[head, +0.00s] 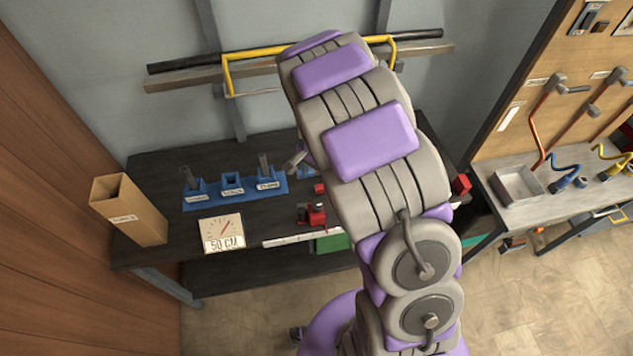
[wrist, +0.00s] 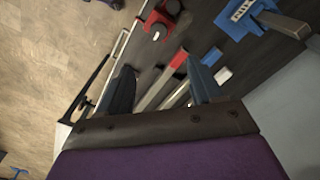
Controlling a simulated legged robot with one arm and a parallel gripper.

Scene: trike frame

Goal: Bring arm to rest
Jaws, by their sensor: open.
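My gripper (wrist: 160,86) is open in the wrist view, with its two dark fingers spread apart above the dark workbench (wrist: 265,70). A pale bar with a red end (wrist: 178,60) shows between and beyond the fingers; I see no contact with it. In the head view my purple and grey arm rises through the middle and reaches over the dark workbench (head: 150,165). A small grey part at the arm's left edge may be a fingertip; the rest of the gripper is hidden behind the arm.
A yellow frame (head: 228,75) hangs on the wall behind. A second bench (head: 545,205) stands right. Floor in front is open.

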